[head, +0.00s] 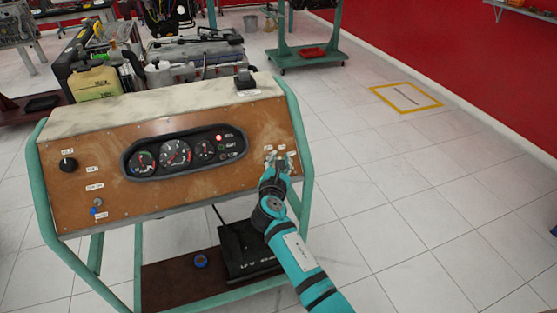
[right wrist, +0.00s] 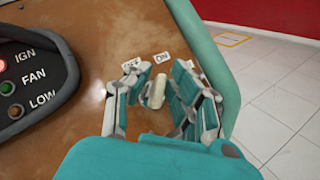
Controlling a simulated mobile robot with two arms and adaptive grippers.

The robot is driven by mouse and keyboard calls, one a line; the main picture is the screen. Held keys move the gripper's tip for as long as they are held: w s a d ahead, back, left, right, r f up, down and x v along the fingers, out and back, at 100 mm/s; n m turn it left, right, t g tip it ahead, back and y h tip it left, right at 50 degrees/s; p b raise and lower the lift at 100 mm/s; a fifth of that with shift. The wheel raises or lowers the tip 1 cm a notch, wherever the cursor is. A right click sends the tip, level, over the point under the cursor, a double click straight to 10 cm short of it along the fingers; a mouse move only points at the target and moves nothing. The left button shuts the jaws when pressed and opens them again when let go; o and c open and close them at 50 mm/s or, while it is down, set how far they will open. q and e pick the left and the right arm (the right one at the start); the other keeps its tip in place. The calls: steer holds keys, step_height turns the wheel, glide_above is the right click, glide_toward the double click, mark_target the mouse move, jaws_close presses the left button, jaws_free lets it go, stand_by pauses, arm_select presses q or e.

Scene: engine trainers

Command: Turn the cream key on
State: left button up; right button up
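The cream key (right wrist: 157,90) stands out from the brown panel in the right wrist view, below a white OFF label (right wrist: 131,65) and a white ON label (right wrist: 162,57). Its upper end leans slightly towards the ON label. My right gripper (right wrist: 161,88) is at the key, with one finger on each side of it. The fingers look apart, with a narrow gap at the key's left; contact on the right is unclear. In the head view my right gripper (head: 277,163) is at the panel's right end and mostly hides the key. My left gripper is not in view.
The brown panel (head: 110,188) sits in a teal-framed engine trainer. A black gauge cluster (head: 190,152) is left of the gripper, with a red light lit beside IGN. A black knob (head: 68,164) is at the far left. Tiled floor on the right is clear.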

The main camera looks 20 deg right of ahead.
steer(key=shift+o, duration=0.7)
steer(key=v, duration=1.2)
steer(key=shift+f, duration=0.1)
